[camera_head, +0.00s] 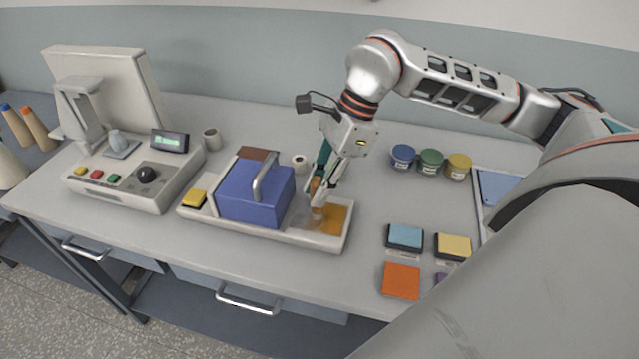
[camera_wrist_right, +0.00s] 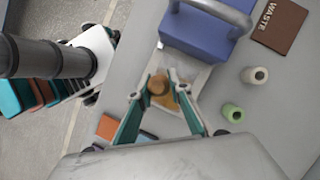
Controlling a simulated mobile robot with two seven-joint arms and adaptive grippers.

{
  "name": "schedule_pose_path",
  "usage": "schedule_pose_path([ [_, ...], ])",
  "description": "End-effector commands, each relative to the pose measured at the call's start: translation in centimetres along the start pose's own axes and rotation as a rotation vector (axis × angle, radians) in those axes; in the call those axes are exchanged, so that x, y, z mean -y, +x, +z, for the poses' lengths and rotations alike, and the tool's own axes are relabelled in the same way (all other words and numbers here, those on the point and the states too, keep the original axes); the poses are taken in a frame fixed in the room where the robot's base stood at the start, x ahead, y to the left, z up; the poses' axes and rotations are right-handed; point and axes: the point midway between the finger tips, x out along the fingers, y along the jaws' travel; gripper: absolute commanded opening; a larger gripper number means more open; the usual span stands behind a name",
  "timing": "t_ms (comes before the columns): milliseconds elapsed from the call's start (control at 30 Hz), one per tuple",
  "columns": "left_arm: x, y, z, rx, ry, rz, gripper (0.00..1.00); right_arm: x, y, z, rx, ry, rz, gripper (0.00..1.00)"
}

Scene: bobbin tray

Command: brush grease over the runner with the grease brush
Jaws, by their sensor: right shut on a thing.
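My right gripper (camera_head: 323,190) is shut on the grease brush (camera_head: 318,193), which has an orange-brown handle, and points down over the right end of a long pale tray-like runner (camera_head: 280,234). In the right wrist view the brush's round end (camera_wrist_right: 158,85) lies between the teal fingers. Its bristles are mostly hidden, so I cannot tell whether they touch the surface. An amber patch (camera_head: 335,217) lies on the runner just beside the brush. A blue block with a grey handle (camera_head: 250,200) sits on the runner to the left. My left gripper is not in view.
A yellow pad (camera_head: 195,197) sits at the runner's left end. Blue (camera_head: 403,155), green (camera_head: 430,160) and yellow (camera_head: 458,165) jars stand behind right. Coloured pads and an orange card (camera_head: 401,281) lie at front right. A console (camera_head: 140,180) stands left. A brown WASTE panel (camera_wrist_right: 280,25) lies behind the block.

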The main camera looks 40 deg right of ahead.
Motion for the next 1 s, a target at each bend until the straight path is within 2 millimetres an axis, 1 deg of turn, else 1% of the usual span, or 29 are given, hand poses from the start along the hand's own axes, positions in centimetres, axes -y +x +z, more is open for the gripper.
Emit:
schedule_pose_path([
  [200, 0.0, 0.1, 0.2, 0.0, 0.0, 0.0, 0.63, -0.8, 0.3, 0.5, 0.0, -0.001, 0.0, 0.0],
  [533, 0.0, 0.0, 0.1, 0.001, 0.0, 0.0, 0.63, -0.8, 0.1, 0.6, 0.0, 0.001, 0.001, 0.0],
  [667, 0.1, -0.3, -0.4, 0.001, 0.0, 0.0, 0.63, -0.8, -0.6, 0.9, 0.0, 0.0, 0.0, 0.0],
  [1000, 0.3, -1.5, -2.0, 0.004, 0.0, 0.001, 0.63, -0.8, -3.5, 2.1, 0.001, 0.0, 0.0, 0.0],
])
